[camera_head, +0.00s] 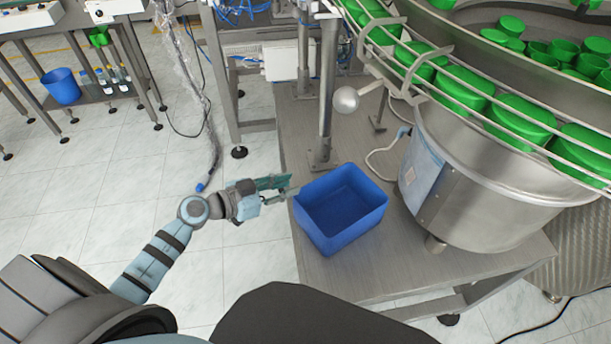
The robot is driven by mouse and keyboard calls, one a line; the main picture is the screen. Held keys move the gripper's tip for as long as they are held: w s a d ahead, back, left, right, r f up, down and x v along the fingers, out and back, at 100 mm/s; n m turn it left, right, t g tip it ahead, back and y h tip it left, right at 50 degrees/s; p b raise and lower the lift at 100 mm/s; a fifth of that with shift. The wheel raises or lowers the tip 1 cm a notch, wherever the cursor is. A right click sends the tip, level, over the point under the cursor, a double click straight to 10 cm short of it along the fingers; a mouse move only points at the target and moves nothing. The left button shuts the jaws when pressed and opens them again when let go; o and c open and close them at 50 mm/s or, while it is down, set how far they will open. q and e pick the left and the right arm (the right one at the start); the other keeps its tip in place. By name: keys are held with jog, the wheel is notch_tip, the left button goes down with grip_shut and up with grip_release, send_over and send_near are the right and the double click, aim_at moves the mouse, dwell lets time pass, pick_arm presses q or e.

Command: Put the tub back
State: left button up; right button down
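The tub is a blue, open-topped rectangular box (340,232). It stands upright on the metal table (390,278) and looks empty inside. My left gripper (289,187) is just left of the tub, with its fingertips pointing right at the tub's left rim corner. I cannot tell whether the fingertips touch the rim, or how far apart the fingers are. My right gripper is not in view.
A round steel feeder bowl (500,195) with green caps (515,115) stands right of the tub. A metal post (326,100) rises behind the tub. Another blue bin (62,86) and small bottles (112,80) sit on a shelf at far left.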

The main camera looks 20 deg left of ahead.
pick_arm(q)
jog(key=shift+v, duration=0.95)
jog(key=s+a+f+n+y, duration=0.2)
jog(key=s+a+f+y, duration=0.1)
jog(key=f, duration=0.4)
jog(key=s+a+f+n+y, duration=0.2)
jog(key=s+a+f, duration=0.1)
jog(key=f, duration=0.4)
jog(key=s+a+f+n+y, duration=0.2)
jog(key=a+f+y, duration=0.1)
jog(key=f, duration=0.4)
jog(key=s+d+f+n+g+y, duration=0.15)
jog(key=s+f+g, duration=0.45)
jog(key=s+f, duration=0.85)
jog(key=s+d+f+g, duration=0.1)
jog(key=s+d+g, duration=0.1)
jog(key=s, duration=0.6)
jog(key=s+d+f+g, duration=0.2)
jog(key=s+d+g, duration=0.1)
jog(key=s, duration=0.5)
jog(key=shift+s+d+f+m, duration=0.2)
jog(key=shift+s+m, duration=0.1)
jog(key=shift+m, duration=0.15)
